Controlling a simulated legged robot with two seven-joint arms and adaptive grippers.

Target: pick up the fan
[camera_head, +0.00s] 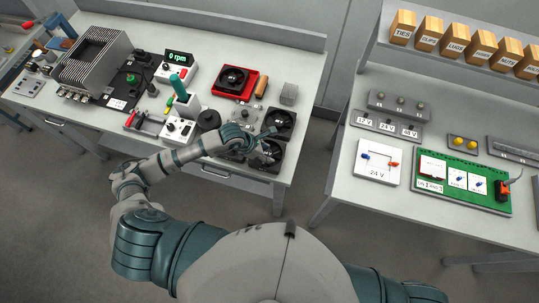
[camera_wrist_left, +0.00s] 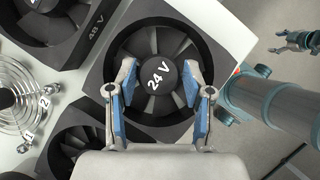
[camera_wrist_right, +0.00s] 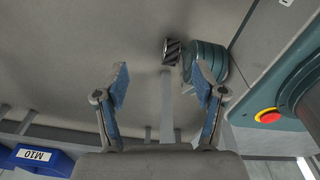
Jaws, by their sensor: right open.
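A square black fan with a hub marked 24 V (camera_wrist_left: 158,73) lies near the front edge of the left table and is partly hidden in the head view (camera_head: 268,157). My left gripper (camera_wrist_left: 160,80) is open over it, with its fingers on either side of the hub; I cannot tell if they touch the frame. In the head view this gripper (camera_head: 262,146) is at the table's front right corner. Another black fan, marked 48 V (camera_wrist_left: 60,25), lies beside it, also in the head view (camera_head: 281,123). My right gripper (camera_wrist_right: 160,85) is open and empty, away from the tables.
A fan guard of wire rings (camera_wrist_left: 22,95) and another dark fan (camera_wrist_left: 75,145) lie close by. A red-framed fan (camera_head: 235,80) and a black round knob-like piece (camera_head: 208,119) are farther back. The right table (camera_head: 335,190) stands across a gap.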

